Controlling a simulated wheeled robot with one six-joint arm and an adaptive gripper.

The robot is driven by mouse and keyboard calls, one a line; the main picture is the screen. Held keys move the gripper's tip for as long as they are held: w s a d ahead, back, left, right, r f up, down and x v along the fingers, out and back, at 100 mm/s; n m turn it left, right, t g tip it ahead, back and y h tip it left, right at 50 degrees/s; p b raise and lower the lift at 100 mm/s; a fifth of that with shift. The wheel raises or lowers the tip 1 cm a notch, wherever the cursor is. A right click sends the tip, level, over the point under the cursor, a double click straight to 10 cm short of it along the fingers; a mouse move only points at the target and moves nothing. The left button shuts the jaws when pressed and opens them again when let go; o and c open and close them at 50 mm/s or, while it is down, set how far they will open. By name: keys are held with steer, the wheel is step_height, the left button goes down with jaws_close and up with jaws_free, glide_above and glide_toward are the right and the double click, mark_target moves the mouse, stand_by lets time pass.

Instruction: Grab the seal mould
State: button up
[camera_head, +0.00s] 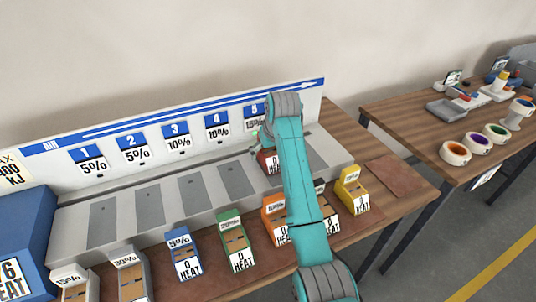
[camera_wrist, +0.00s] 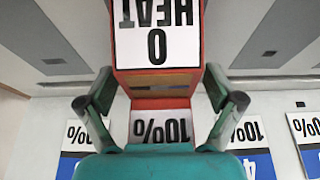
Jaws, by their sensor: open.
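A red block-shaped mould (camera_head: 268,161) stands on the grey heater bench near the slot marked 5, partly hidden by my arm. In the wrist view the red mould (camera_wrist: 195,97) fills the middle, with white labels reading "0 HEAT" and "10%". My gripper (camera_wrist: 158,86) is open, with one finger on each side of the red mould; I cannot tell whether they touch it. In the head view my arm mostly hides the gripper. No label names a seal mould, so I cannot tell which mould that is.
Along the bench front stand a blue mould (camera_head: 183,254), a green mould (camera_head: 236,243), an orange mould (camera_head: 275,219), a yellow mould (camera_head: 351,191) and several paler ones. A blue box (camera_head: 20,235) is at left. A second table (camera_head: 405,122) at right holds tape rolls.

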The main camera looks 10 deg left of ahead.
steer(key=shift+r, duration=0.1)
steer(key=c, duration=1.6)
